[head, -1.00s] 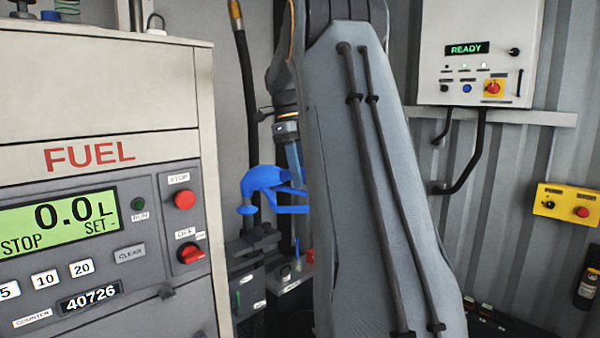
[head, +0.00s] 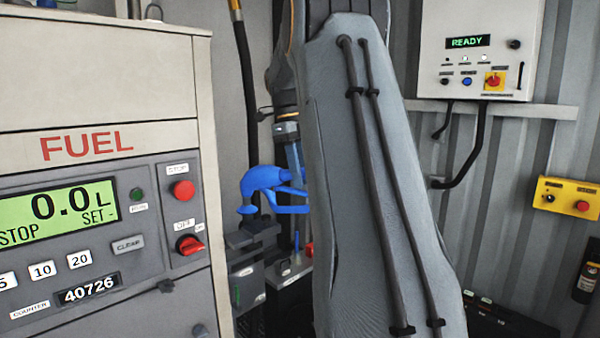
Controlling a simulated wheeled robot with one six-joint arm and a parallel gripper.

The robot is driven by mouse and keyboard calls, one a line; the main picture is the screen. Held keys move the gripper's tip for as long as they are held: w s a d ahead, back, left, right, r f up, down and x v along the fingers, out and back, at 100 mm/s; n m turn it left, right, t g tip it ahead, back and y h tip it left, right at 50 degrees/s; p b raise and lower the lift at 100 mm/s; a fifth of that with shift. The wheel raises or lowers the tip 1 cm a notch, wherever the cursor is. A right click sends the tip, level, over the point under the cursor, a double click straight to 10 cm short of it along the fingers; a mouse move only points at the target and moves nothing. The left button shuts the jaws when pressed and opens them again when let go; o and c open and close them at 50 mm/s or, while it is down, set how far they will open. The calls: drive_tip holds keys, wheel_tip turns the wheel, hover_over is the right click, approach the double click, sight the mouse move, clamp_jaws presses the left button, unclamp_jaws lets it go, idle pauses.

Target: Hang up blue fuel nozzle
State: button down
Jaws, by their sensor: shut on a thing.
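The blue fuel nozzle (head: 265,183) shows left of my large grey arm link in the head view. Its spout end points down at the left, and its lever and guard extend right toward the link. My gripper (head: 296,163) is mostly hidden behind the link; only part of the wrist and a bluish piece show above the nozzle. It is shut on the nozzle, though the fingertips are not clear. A dark grey bracket (head: 246,240) stands below the nozzle, beside the fuel cabinet. There is a visible gap between the spout and the bracket in the picture.
The fuel cabinet (head: 105,130), reading 0.0 L and STOP, fills the left side. A black hose (head: 245,95) hangs behind the nozzle. A control box (head: 470,20) reading READY and a yellow button box (head: 567,198) are on the right wall.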

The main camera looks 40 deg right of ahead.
sight(300, 191)
drive_tip(key=shift+w+b+x, duration=0.15)
drive_tip(key=shift+b+x, duration=0.25)
drive_tip(key=shift+x, duration=0.35)
drive_tip(key=shift+w+b+x, duration=0.15)
drive_tip(key=shift+b+x, duration=0.25)
drive_tip(key=shift+x, duration=0.35)
drive_tip(key=shift+a+f, duration=0.1)
drive_tip(key=shift+a, duration=0.05)
drive_tip(key=c, duration=1.4)
unclamp_jaws()
drive_tip(key=shift+b+v, duration=1)
drive_tip(key=shift+v, duration=3)
drive_tip(key=shift+s, duration=0.1)
